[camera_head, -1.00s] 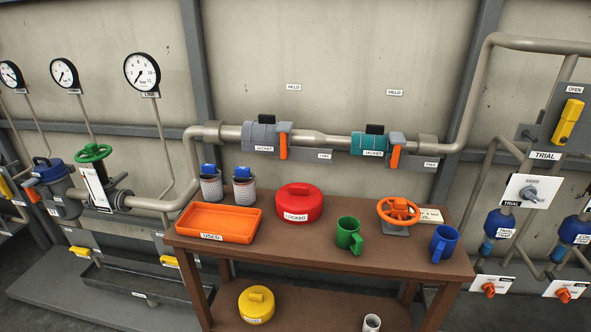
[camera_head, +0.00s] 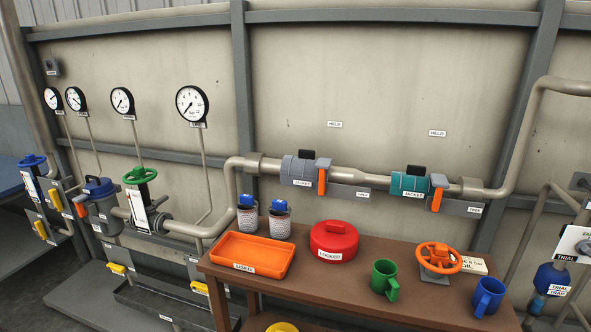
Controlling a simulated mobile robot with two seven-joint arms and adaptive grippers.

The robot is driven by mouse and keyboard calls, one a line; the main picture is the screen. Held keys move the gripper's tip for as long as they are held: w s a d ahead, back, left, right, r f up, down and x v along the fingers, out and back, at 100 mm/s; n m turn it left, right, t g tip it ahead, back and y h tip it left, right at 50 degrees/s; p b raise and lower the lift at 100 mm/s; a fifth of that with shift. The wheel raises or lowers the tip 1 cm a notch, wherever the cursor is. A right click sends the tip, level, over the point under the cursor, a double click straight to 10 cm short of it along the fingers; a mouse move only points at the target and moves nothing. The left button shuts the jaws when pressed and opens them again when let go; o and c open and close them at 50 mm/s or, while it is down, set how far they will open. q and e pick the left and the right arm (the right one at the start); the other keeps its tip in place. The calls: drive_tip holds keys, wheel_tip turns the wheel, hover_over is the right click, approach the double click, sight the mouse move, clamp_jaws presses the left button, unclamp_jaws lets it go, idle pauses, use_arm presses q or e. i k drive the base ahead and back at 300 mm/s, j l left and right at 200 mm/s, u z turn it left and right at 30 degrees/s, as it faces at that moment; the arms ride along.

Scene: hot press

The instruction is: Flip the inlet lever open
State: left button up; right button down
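No label that I can read says inlet, so I cannot tell which lever it is. Orange levers hang down beside the grey jacket (camera_head: 299,170) and the teal jacket (camera_head: 409,184) on the wall pipe: the left orange lever (camera_head: 322,181) and the right orange lever (camera_head: 436,199). Another orange lever (camera_head: 81,208) sits on the blue-lidded grey housing (camera_head: 104,206) at the left. Small yellow levers show at the far left, one yellow lever (camera_head: 56,201) on an upright grey plate and another yellow lever (camera_head: 117,268) lower down. Neither of my grippers is in view.
A brown table (camera_head: 330,291) stands in front, with an orange tray (camera_head: 252,247), a red lidded pot (camera_head: 334,240), a green mug (camera_head: 385,278), an orange handwheel (camera_head: 438,257) and a blue mug (camera_head: 488,296). A green handwheel (camera_head: 140,175) and several gauges are at left. Floor shows at lower left.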

sight(54, 194)
drive_tip(key=u, duration=1.5)
drive_tip(key=i+u, duration=0.15)
drive_tip(key=i, duration=0.35)
drive_tip(key=i+u, duration=0.2)
drive_tip(key=i, duration=0.3)
drive_tip(key=i+l+u, duration=0.15)
drive_tip(key=i, duration=0.35)
drive_tip(key=i+l+u, duration=0.15)
drive_tip(key=i, duration=0.35)
drive_tip(key=i+l+u, duration=0.15)
drive_tip(key=i, duration=0.35)
